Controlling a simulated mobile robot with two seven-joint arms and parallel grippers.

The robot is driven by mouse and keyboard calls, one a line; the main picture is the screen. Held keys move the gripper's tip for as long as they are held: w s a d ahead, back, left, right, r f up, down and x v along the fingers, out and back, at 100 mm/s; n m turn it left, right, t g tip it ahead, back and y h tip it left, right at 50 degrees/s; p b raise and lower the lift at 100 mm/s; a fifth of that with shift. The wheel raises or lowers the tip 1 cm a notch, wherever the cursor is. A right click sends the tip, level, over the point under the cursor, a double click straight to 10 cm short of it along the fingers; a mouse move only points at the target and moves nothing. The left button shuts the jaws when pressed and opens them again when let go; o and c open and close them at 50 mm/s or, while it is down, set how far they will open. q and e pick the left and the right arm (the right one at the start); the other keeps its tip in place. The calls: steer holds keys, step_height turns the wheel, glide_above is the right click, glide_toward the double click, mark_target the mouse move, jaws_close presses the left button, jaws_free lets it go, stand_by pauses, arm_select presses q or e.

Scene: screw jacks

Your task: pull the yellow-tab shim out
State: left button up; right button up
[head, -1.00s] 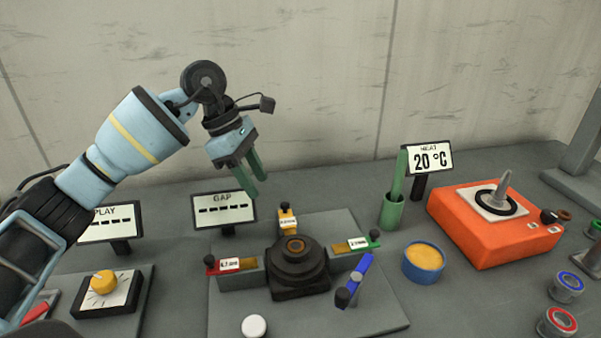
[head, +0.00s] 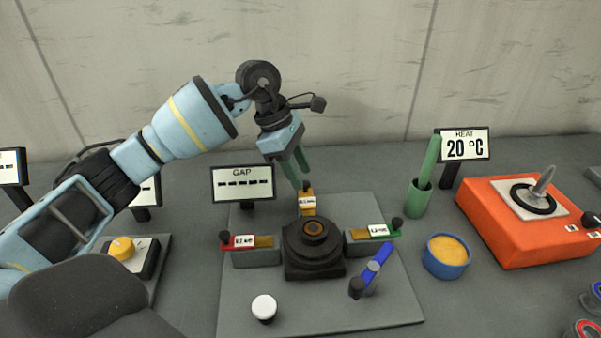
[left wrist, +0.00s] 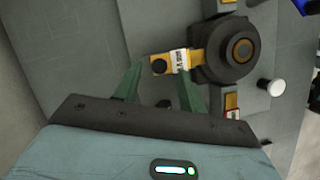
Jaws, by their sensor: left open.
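The yellow-tab shim (head: 307,205) sits at the back of the black screw jack (head: 313,249), with a white label and a black knob. It also shows in the left wrist view (left wrist: 158,66), running into the round jack (left wrist: 236,50). My left gripper (head: 301,184) has green fingers that point down just above and behind the shim's knob. In the left wrist view the open fingers (left wrist: 160,75) lie on either side of the tab end, with nothing gripped. Whether they are level with the knob I cannot tell. My right gripper is not in view.
Red-tab (head: 240,243) and green-tab (head: 378,232) shims flank the jack. The GAP display (head: 243,184) stands left of my gripper. A blue-handled tool (head: 372,268), white button (head: 264,307), green cup (head: 418,197), blue pot (head: 446,256) and orange heater (head: 515,235) stand around.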

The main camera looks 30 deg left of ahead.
arm_select(q)
steer(key=shift+w+d+f, duration=0.1)
steer(key=shift+d+f, duration=0.15)
steer(key=shift+f, duration=0.4)
jaws_close()
